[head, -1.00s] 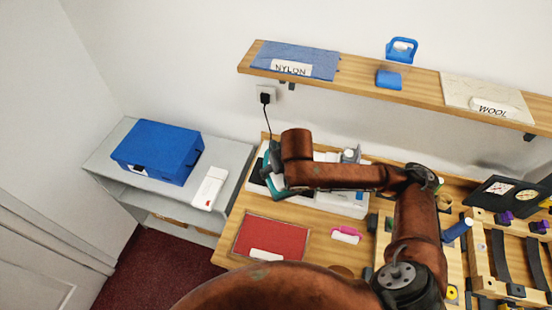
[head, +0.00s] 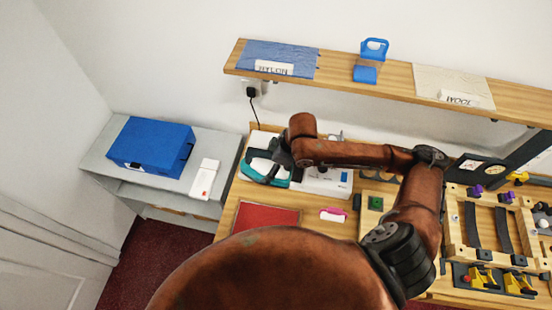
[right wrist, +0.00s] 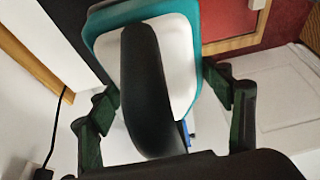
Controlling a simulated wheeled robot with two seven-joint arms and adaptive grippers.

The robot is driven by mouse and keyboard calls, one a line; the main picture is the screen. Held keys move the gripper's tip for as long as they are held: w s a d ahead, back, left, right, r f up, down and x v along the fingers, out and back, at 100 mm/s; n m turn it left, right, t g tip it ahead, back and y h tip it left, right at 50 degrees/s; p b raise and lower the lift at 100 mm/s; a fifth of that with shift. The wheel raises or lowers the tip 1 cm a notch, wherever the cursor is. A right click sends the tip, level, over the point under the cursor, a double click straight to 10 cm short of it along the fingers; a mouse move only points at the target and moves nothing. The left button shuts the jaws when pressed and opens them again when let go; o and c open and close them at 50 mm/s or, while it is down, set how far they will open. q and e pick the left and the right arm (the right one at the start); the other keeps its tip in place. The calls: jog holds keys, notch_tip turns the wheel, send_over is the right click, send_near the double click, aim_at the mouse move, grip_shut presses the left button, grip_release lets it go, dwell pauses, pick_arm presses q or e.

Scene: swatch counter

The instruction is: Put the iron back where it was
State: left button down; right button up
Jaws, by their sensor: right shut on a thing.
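The iron (head: 256,168) has a white body, a teal edge and a black handle. In the head view it is at the left end of the wooden counter, by the white surface at the back. My right gripper (head: 274,163) is shut on it. In the right wrist view the iron (right wrist: 180,60) lies between the fingers of my right gripper (right wrist: 165,115), its black handle running towards the palm. The iron's underside is hidden, so I cannot tell whether it touches anything. My left gripper is not in view.
A red swatch (head: 266,216) lies in front of the iron, with a pink item (head: 333,215) to its right. A white box (head: 326,183) stands right of the iron. A grey shelf unit (head: 226,150) with a blue case (head: 150,147) is at the left. A wall shelf (head: 335,78) hangs above.

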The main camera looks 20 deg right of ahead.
jog(key=w+d+f, duration=0.4)
jog(key=w+f, duration=0.1)
jog(key=w+d+f+p, duration=0.1)
jog(key=w+d+f, duration=0.1)
jog(key=w, duration=0.1)
jog(key=shift+w+d+f, duration=0.4)
jog(key=shift+w+f, duration=0.05)
jog(key=shift+f, duration=0.2)
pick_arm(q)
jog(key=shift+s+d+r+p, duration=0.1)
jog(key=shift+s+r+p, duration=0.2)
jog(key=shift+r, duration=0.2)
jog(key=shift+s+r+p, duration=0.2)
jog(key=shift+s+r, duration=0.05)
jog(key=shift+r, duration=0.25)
pick_arm(e)
jog(key=shift+f, duration=1.6)
jog(key=o, duration=2.1)
jog(key=shift+d+f, duration=0.1)
jog(key=shift+f, duration=0.15)
jog(key=shift+c, duration=0.2)
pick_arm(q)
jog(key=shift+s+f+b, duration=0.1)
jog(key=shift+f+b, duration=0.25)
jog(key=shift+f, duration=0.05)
pick_arm(e)
jog(key=v, duration=0.7)
jog(key=shift+r, duration=0.35)
jog(key=shift+s+d, duration=0.1)
